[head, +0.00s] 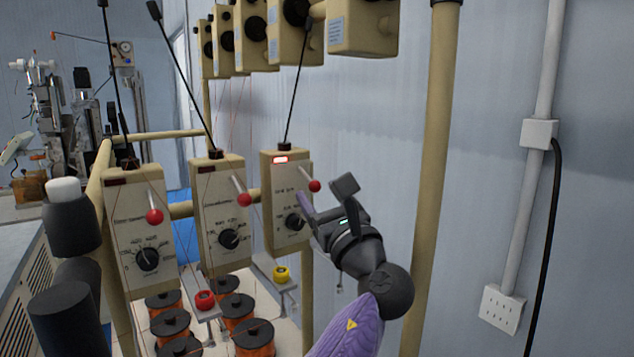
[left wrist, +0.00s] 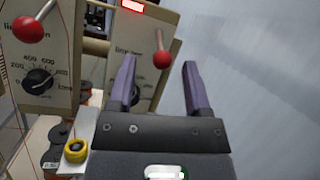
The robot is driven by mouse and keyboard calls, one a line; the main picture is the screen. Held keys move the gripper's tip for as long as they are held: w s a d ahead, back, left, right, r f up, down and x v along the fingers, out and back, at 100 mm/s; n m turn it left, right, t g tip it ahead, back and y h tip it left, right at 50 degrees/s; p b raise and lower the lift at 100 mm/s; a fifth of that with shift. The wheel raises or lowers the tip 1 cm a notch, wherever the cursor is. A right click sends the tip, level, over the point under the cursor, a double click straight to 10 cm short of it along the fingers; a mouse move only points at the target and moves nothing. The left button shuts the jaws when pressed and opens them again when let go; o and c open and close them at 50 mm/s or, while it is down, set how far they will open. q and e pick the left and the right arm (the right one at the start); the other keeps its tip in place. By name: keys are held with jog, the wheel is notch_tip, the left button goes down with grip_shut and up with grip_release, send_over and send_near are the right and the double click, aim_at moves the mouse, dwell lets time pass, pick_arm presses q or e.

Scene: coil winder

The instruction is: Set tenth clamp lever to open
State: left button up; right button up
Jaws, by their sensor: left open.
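Three cream control boxes stand in a row in the head view, each with a dial and a short silver lever with a red ball. I see no numbers that tell which lever is the tenth. The right-hand box (head: 273,222) has a lit red display, and its lever (head: 314,185) slants down to the right. My left gripper (head: 324,194) is open and empty just right of that box. In the left wrist view, this lever's red ball (left wrist: 163,60) shows between the open purple fingers (left wrist: 159,62); contact cannot be told. My right gripper is out of view.
The other levers (head: 243,199) (head: 154,216) hang left of it. Below are a red knob (head: 205,300), a yellow knob (head: 281,273) and several copper spools (head: 254,338). A cream post (head: 437,150) stands right of my gripper. Thin black rods rise from the boxes.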

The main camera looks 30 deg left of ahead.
aim_at(318, 189)
pick_arm(q)
jog(key=x, duration=0.3)
jog(key=shift+w+d+f, duration=0.1)
jog(key=shift+w+d, duration=0.05)
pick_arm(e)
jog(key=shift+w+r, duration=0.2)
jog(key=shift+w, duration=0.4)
pick_arm(q)
jog(key=shift+w, duration=0.1)
grip_shut()
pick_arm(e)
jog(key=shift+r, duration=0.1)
